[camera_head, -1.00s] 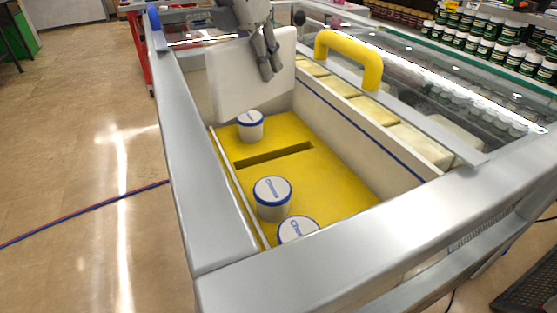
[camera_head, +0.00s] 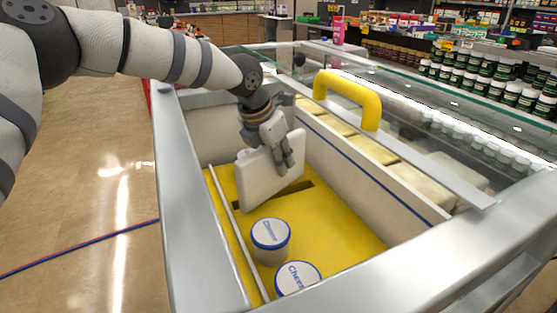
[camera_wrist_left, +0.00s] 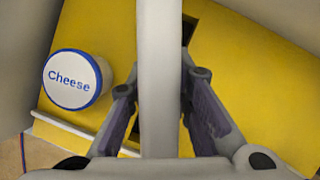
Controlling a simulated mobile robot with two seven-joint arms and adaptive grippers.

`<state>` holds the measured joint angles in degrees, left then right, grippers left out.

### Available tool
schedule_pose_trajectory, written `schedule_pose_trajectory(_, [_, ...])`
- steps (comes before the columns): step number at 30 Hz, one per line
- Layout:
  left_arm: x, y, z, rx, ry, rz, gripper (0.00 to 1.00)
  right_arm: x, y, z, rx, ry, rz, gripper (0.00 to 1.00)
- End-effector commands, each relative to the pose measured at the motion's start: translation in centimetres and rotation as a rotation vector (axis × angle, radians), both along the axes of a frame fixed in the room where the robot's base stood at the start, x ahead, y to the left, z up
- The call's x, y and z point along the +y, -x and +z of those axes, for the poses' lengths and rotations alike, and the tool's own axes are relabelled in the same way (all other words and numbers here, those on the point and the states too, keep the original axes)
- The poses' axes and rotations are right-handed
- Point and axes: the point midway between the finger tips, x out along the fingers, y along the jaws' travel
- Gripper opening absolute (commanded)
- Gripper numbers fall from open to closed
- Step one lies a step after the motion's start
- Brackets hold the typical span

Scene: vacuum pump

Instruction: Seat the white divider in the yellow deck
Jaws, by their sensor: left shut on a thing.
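The white divider (camera_head: 262,184) is a flat panel standing roughly upright over the yellow deck (camera_head: 335,228). My left gripper (camera_head: 284,160) is shut on its upper part. The deck's dark slot (camera_head: 303,189) shows past the divider's right end, and a bit shows at its left end. In the left wrist view the divider (camera_wrist_left: 160,80) is edge-on between the fingers (camera_wrist_left: 165,105), and the slot (camera_wrist_left: 188,32) runs at a slant to it. The divider's bottom edge is close to the slot; I cannot tell whether it enters. My right gripper is not in view.
White tubs with blue-rimmed lids stand on the deck, one (camera_head: 270,240) just in front of the divider and one (camera_head: 297,278) nearer. The bin's pale walls and metal rim (camera_head: 180,200) surround the deck. A yellow handle (camera_head: 350,97) rises at the right.

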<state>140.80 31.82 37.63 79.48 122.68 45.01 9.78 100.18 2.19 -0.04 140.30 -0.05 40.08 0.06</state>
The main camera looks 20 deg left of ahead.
Motion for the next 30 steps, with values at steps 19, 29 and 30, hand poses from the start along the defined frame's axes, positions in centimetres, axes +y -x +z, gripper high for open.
schedule_pose_trajectory(19, [0.0, 0.0, -0.2, 0.001, 0.000, 0.000, 0.40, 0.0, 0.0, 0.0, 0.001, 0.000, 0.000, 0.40])
schedule_pose_trajectory(29, [1.0, 2.9, 7.7, -0.009, 0.002, 0.000, 0.40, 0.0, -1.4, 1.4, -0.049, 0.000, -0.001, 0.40])
schedule_pose_trajectory(30, [1.1, 3.2, 8.5, -0.008, 0.001, -0.001, 0.40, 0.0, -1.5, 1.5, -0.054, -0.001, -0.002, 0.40])
